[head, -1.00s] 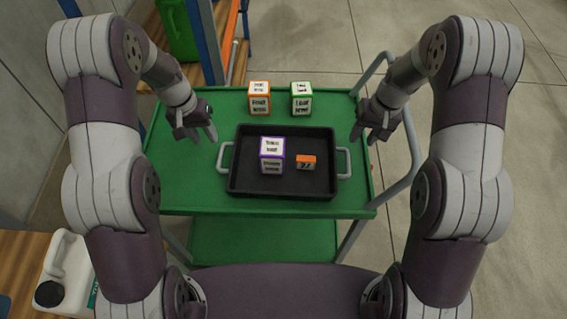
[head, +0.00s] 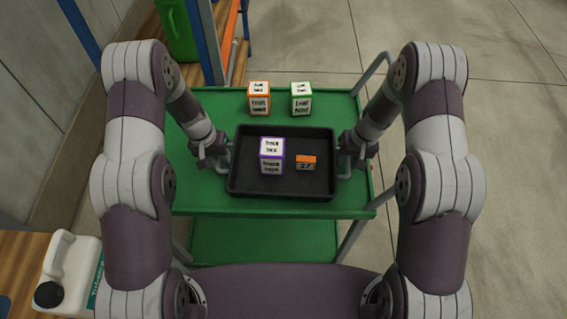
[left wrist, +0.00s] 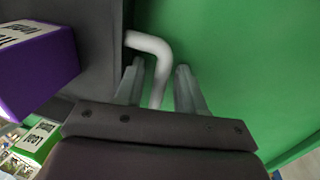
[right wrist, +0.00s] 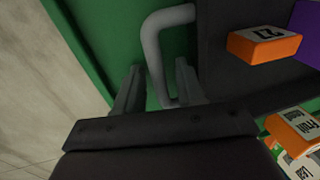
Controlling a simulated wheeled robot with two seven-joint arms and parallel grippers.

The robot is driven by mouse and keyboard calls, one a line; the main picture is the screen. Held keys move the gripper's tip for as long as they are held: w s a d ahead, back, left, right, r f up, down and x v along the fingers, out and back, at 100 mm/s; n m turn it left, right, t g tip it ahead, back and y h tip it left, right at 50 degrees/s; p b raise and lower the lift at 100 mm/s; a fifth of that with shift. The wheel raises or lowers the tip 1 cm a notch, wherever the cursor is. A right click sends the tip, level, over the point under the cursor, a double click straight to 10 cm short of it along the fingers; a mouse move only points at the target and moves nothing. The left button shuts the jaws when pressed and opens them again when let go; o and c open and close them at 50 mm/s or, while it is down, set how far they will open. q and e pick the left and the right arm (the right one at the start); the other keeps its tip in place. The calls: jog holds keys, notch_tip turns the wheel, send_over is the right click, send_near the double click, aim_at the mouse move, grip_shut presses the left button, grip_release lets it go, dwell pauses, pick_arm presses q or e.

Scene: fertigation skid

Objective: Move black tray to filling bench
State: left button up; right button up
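The black tray (head: 240,178) lies on the green cart top and holds a purple-edged box (head: 271,156) and a small orange box (head: 306,162). My left gripper (head: 222,158) is at the tray's left handle; in the left wrist view the grey handle (left wrist: 158,62) runs between its open fingers (left wrist: 158,85). My right gripper (head: 346,160) is at the right handle; in the right wrist view that handle (right wrist: 155,50) passes between its open fingers (right wrist: 157,85). Gaps show beside the handles. I cannot identify a filling bench.
The green cart (head: 200,198) has an orange-edged box (head: 259,98) and a green-edged box (head: 301,98) behind the tray. A white jug (head: 72,270) stands on a wooden surface (head: 22,255) at lower left. A blue post (head: 205,45) rises behind the cart. Open floor lies to the right.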

pick_arm(q)
grip_shut()
pick_arm(e)
grip_shut()
pick_arm(q)
jog(key=shift+r, duration=0.1)
pick_arm(e)
jog(key=shift+r, duration=0.1)
